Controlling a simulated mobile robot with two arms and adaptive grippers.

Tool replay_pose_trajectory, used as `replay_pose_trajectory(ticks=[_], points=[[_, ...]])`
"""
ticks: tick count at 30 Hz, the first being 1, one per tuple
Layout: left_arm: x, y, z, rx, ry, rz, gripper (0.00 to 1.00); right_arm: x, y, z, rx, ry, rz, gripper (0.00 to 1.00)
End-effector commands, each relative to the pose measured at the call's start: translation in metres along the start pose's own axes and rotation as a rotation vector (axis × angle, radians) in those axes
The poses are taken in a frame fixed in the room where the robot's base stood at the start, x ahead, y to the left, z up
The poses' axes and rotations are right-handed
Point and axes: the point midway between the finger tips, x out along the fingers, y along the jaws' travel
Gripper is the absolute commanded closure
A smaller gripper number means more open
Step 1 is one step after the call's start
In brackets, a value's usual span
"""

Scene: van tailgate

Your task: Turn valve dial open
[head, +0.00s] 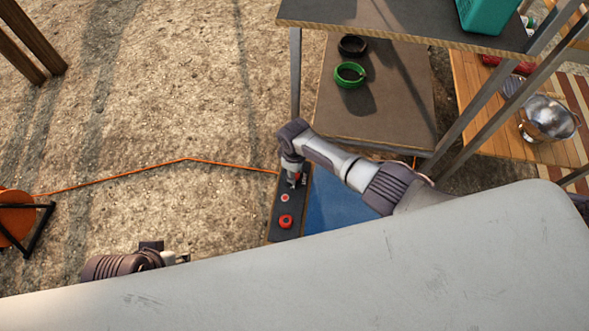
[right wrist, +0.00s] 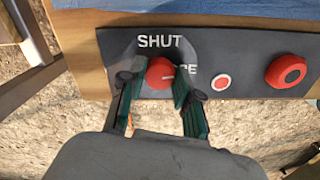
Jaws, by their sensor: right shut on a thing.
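The red valve dial (right wrist: 160,73) sits on a dark panel (right wrist: 215,50) in the right wrist view. The word SHUT (right wrist: 160,41) is printed above it, and part of another word shows to its right. A pale mark on the dial points right, toward that partly hidden word. My right gripper (right wrist: 152,80) is shut on the dial, one finger on each side. In the head view my right gripper (head: 294,178) reaches down onto the panel and hides most of the dial. My left gripper (head: 178,258) is at the lower left, away from the panel; its fingers are too small to read.
A small red button (right wrist: 220,82) and a larger red knob (right wrist: 285,72) sit right of the dial. A shelf (head: 380,90) holds a green ring (head: 350,75) and a dark ring (head: 352,46). An orange cable (head: 120,174) crosses open ground.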

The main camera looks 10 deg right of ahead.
Motion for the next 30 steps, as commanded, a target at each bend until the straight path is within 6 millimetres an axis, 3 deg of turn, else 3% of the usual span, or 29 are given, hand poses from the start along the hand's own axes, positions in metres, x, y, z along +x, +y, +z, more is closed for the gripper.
replay_pose_trajectory(ticks=[10, 26, 27, 30], points=[[-0.0074, -0.0001, -0.0027, 0.0, 0.002, 0.0, 0.6, 0.0, -0.0005, 0.0009, 0.144, -0.003, -0.001, 1.0], [-0.0025, 0.0, -0.001, 0.0, -0.006, 0.001, 0.6, 0.0006, -0.0002, 0.0004, 0.171, -0.001, -0.001, 1.0], [-0.0024, 0.0001, -0.0011, 0.0, -0.006, 0.001, 0.6, 0.0006, -0.0002, 0.0004, 0.17, -0.001, -0.001, 0.66], [-0.0025, 0.0001, -0.0013, 0.0, -0.006, 0.001, 0.6, 0.0005, -0.0002, 0.0003, 0.17, -0.001, -0.001, 0.5]])
